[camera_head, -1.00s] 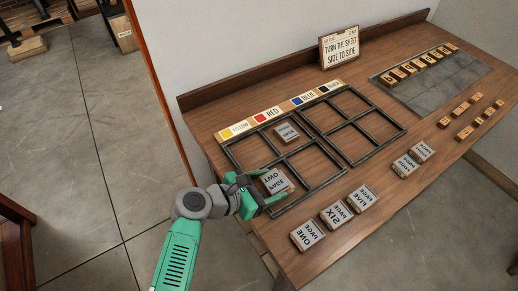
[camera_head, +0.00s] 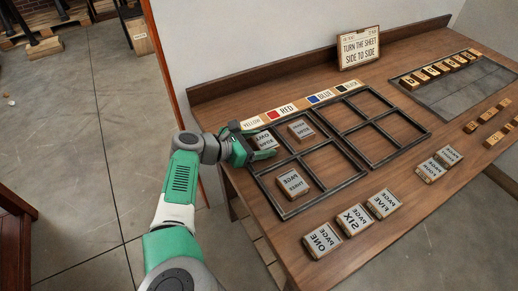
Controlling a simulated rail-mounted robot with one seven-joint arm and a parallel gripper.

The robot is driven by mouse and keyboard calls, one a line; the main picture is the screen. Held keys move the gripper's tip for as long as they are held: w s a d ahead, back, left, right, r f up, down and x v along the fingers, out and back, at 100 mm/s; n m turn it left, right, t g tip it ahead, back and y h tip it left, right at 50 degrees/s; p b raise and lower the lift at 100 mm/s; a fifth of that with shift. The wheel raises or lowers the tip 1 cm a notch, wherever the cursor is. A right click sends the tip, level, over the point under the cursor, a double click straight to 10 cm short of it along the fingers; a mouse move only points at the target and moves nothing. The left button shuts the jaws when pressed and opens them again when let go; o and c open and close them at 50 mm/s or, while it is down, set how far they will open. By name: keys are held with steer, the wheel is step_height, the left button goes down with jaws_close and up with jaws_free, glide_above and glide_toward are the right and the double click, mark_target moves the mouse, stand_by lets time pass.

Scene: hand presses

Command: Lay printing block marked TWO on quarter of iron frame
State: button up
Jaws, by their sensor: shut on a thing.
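The printing block marked TWO (camera_head: 263,141) is a small grey-topped wooden block with mirrored lettering. My gripper (camera_head: 262,147) is shut on it from the left, over the back-left quarter of the left iron frame (camera_head: 289,212). Whether the block rests on the table or hangs just above it I cannot tell. A block that seems to read THREE (camera_head: 293,183) lies in the front-left quarter. Another block (camera_head: 301,130), its word too small to read, lies in the back-right quarter. The front-right quarter is empty.
A second iron frame (camera_head: 399,150) on the right is empty. Blocks ONE (camera_head: 322,241), SIX (camera_head: 353,219) and FIVE (camera_head: 383,203) lie in front, with two more (camera_head: 431,171) to the right. Colour labels (camera_head: 281,111) line the back; a sign (camera_head: 358,47) stands behind.

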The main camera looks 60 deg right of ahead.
steer(key=shift+f, duration=0.55)
steer(key=shift+f, duration=0.25)
steer(key=o, duration=1)
steer(key=shift+r, duration=0.25)
steer(key=p+v, duration=0.2)
steer(key=v, duration=1)
steer(key=shift+r, duration=0.1)
